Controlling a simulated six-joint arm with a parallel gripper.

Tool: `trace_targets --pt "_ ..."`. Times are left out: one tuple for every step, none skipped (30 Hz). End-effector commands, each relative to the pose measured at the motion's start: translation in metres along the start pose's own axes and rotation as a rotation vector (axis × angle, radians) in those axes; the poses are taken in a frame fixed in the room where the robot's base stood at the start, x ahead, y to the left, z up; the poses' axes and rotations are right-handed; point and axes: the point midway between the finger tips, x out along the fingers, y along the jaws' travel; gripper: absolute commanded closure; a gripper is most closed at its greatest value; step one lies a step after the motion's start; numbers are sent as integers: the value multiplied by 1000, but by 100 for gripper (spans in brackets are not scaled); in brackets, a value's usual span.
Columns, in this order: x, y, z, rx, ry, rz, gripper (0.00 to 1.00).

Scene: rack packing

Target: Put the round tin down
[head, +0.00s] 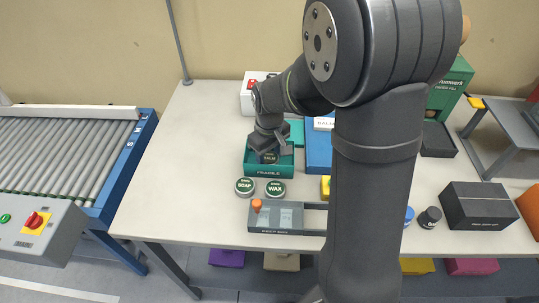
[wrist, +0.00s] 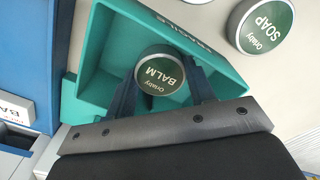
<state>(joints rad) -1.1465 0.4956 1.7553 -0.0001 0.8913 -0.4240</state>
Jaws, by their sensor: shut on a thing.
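The round tin (wrist: 161,74) has a dark green lid reading BALM and a pale rim. My gripper (wrist: 163,88) is shut on it, one blue finger on each side in the wrist view. The tin is over or inside an open teal tray (wrist: 105,75); I cannot tell whether it touches the tray floor. In the head view my gripper (head: 268,155) is at the teal tray (head: 260,171), whose front wall reads FRAGILE, and the tin shows only partly beneath it.
Two more round tins, SOAP (head: 245,186) and WAX (head: 276,188), stand on the table in front of the tray. A blue tray (head: 318,160) stands to its right. A grey fixture (head: 275,217) with an orange knob lies nearer. The table's left part is clear.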

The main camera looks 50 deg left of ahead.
Motion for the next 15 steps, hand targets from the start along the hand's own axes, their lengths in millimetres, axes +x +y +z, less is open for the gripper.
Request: trace_targets --pt "2 0 0 0 0 0 74" --pt "2 0 0 0 1 0 74" --pt "2 0 0 0 2 1 74" --pt "2 0 0 0 2 1 74" --pt "2 0 0 0 2 1 74" --pt "2 0 0 0 2 1 74" --pt "2 0 0 0 1 1 74" --pt "2 0 0 0 1 1 74" --pt "3 0 0 0 1 0 74" --pt "4 0 0 0 1 0 74" --pt "5 0 0 0 1 0 74" --pt "5 0 0 0 2 1 45" --pt "5 0 0 0 2 1 42" --pt "5 0 0 0 2 1 42" --pt "5 0 0 0 2 1 42"
